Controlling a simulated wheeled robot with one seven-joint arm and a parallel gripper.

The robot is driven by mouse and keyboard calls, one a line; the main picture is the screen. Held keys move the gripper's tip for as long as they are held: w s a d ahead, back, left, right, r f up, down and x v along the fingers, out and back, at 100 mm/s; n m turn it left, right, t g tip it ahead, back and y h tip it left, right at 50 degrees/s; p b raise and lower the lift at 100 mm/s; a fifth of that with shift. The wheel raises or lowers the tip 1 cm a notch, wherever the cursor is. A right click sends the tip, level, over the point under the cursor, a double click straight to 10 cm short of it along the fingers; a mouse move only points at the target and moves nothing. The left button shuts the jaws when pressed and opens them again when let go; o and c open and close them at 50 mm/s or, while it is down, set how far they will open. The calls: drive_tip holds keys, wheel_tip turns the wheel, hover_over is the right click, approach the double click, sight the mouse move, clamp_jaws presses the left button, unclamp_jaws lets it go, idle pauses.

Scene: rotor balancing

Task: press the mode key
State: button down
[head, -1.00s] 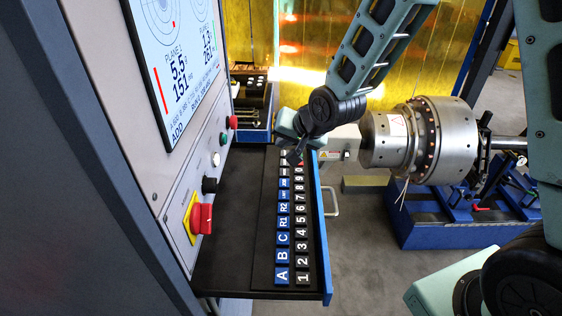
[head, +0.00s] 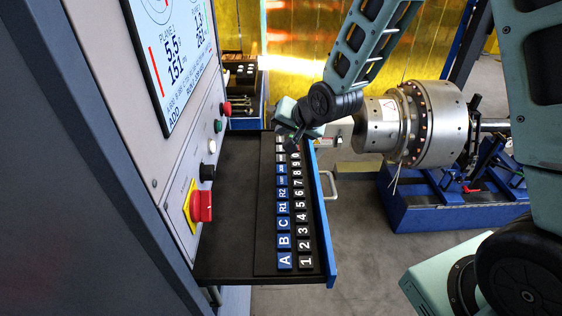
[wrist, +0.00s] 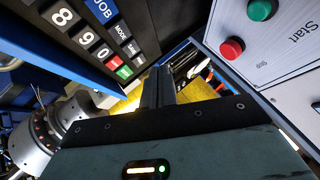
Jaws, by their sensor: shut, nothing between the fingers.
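The mode key (wrist: 122,31) is a small dark key with white "MODE" lettering in the wrist view, in the row beyond the blue JOB key (wrist: 102,9). In the head view I cannot pick it out, as the far keys are small and partly hidden by my gripper. My gripper (wrist: 158,88) is shut and empty. In the wrist view its fingers are apart from the mode key in the picture, below and right of it. In the head view my gripper (head: 297,138) is over the far end of the keypad; its exact height above the keys is unclear.
The keypad lies on a black drawer tray (head: 232,215) with a blue edge. The cabinet panel on the left carries a red emergency knob (head: 201,206) and a red button (wrist: 232,48) beside a green one (wrist: 261,9). A metal rotor (head: 432,125) stands to the right.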

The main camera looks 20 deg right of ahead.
sight(284, 160)
drive_tip(key=shift+f+b, duration=2.1)
drive_tip(key=shift+f, duration=1)
drive_tip(key=shift+f, duration=0.15)
drive_tip(key=shift+f+b, duration=0.25)
drive_tip(key=shift+b, duration=0.2)
drive_tip(key=shift+f+b, duration=0.45)
drive_tip(key=shift+f, duration=0.05)
drive_tip(key=shift+r, duration=0.1)
drive_tip(key=shift+r+p, duration=0.65)
drive_tip(key=shift+r, duration=0.2)
drive_tip(key=shift+r, duration=0.1)
wheel_tip(284, 160, up, 5)
drive_tip(key=p, duration=0.3)
drive_tip(key=shift+p, duration=0.3)
